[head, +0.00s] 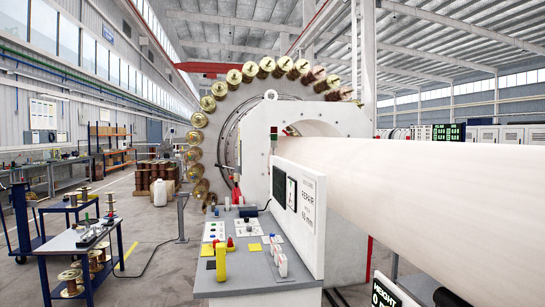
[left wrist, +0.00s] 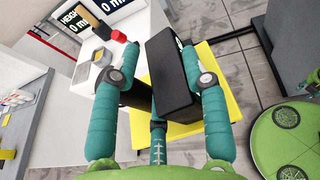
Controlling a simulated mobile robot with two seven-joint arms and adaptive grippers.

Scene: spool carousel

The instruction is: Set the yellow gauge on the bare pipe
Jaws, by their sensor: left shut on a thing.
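In the left wrist view my left gripper (left wrist: 160,62) has its teal fingers on both sides of a black box-shaped body with a small lit display, and is shut on it. A flat yellow part (left wrist: 204,62) shows behind and below the black body. I take the two together as the yellow gauge (left wrist: 168,75), though the fingers hide part of it. The bare pipe (head: 440,195) is a large, smooth, cream cylinder running from the ring machine to the right in the head view. I see nothing set on its visible surface.
A height display (head: 385,293) stands at the lower right, below the pipe. A grey console (head: 240,278) with a yellow bottle-shaped item (head: 221,262) stands before the white machine (head: 300,225). The wrist view shows a red knob (left wrist: 119,37) near the left fingertip.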

